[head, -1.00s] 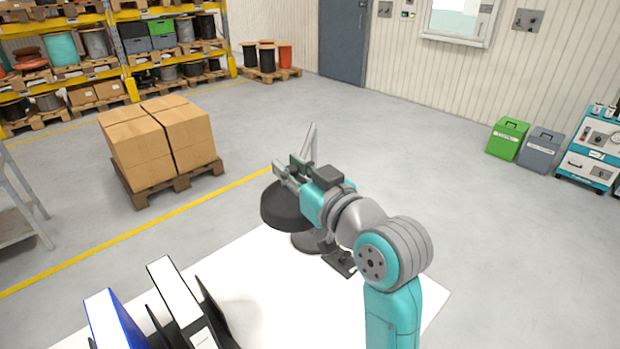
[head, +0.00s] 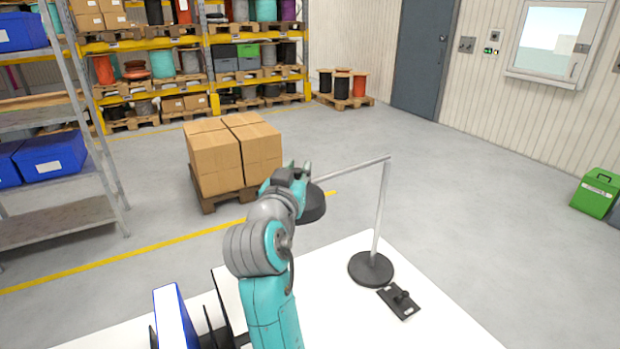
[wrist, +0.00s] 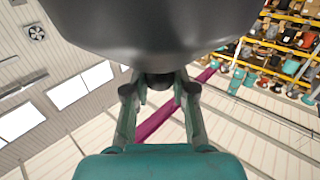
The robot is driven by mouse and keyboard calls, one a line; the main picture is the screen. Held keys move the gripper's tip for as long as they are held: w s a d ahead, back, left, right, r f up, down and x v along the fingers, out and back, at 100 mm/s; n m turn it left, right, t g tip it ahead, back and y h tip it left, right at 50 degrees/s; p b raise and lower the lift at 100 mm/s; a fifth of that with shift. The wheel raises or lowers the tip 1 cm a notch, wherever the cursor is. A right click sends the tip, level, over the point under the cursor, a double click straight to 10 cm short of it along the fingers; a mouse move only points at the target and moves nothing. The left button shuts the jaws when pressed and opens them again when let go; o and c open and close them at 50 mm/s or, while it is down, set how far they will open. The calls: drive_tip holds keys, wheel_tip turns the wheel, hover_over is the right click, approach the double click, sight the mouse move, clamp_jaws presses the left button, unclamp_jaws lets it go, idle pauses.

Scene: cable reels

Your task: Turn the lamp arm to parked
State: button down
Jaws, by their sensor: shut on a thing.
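The lamp stands on the white table top with a round dark base (head: 371,268) and a grey upright post (head: 380,210). Its lamp arm (head: 352,170) reaches left from the post top. The dark lamp shade (head: 313,207) hangs at its left end, partly behind my gripper (head: 302,172). In the wrist view the shade (wrist: 165,30) fills the top. The fingers of my gripper (wrist: 160,88) are on either side of a short dark stub by the shade, shut on the lamp. No parked mark is readable.
A black plate with a knob (head: 400,299) lies beside the lamp base. Binders (head: 175,315) stand at the table's front left. Boxes on a pallet (head: 233,160) are on the floor beyond. A metal shelf (head: 60,215) is at left. Table right of the binders is mostly bare.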

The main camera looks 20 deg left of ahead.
drive_tip(key=shift+w+a+m+h, duration=0.6)
drive_tip(key=shift+w+a+h, duration=0.15)
drive_tip(key=shift+a+h, duration=0.3)
drive_tip(key=c, duration=1)
unclamp_jaws()
drive_tip(key=shift+a, duration=0.15)
drive_tip(key=shift+w, duration=0.1)
drive_tip(key=s, duration=0.4)
drive_tip(key=s+d, duration=0.1)
drive_tip(key=s, duration=0.7)
drive_tip(key=shift+d, duration=0.2)
